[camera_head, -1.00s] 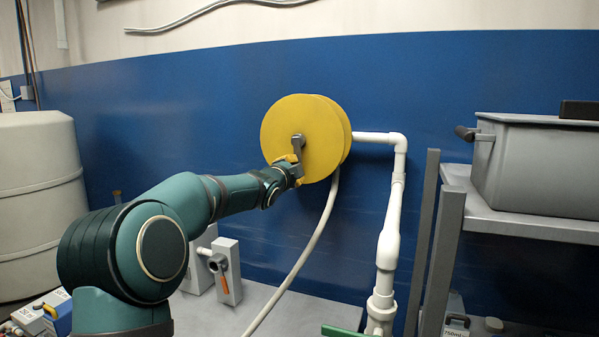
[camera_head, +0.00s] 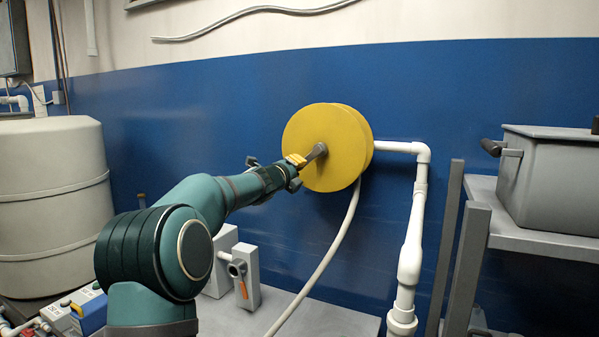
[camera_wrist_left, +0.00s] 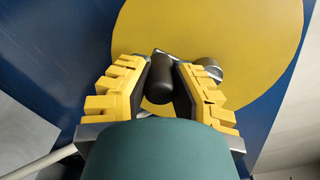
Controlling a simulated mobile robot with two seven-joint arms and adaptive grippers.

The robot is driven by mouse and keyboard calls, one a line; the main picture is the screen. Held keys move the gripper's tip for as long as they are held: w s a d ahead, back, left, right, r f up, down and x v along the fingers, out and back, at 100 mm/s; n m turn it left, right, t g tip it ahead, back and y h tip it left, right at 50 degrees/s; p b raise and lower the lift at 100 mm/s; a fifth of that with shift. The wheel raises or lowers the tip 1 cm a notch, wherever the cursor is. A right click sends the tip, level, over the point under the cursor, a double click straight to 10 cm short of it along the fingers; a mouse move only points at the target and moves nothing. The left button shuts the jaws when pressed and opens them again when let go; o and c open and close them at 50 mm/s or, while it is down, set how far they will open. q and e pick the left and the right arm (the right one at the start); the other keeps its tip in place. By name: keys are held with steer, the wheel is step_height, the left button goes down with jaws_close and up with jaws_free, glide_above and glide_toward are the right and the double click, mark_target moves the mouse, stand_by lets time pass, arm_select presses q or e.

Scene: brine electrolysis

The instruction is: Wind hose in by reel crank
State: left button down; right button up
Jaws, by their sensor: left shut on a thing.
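The yellow hose reel (camera_head: 335,147) is mounted on the blue wall, and its disc fills much of the left wrist view (camera_wrist_left: 235,35). A grey crank arm (camera_head: 318,151) runs from the disc's middle down to the left. My left gripper (camera_head: 296,161) is at the reel's left edge. In the left wrist view its yellow-padded fingers (camera_wrist_left: 160,85) are shut on the dark crank handle (camera_wrist_left: 160,92). The pale hose (camera_head: 338,235) hangs from the reel's underside and curves down to the lower left. My right gripper is in no view.
White piping (camera_head: 412,250) runs from behind the reel down its right side. A grey tank (camera_head: 50,200) stands at left, and a valve stand with an orange lever (camera_head: 243,280) is below my arm. A shelf (camera_head: 535,232) holds a grey bin (camera_head: 555,180) at right.

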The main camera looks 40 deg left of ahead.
arm_select(q)
steer(key=shift+s+a+r+m, duration=0.1)
steer(key=shift+a+r+m, duration=0.2)
steer(key=shift+r+m, duration=0.5)
steer(key=shift+f+m, duration=0.2)
steer(key=shift+m, duration=0.2)
steer(key=c, duration=0.8)
jaws_free()
steer(key=shift+o, duration=0.2)
steer(key=v, duration=1.2)
steer(key=shift+a+f, duration=0.1)
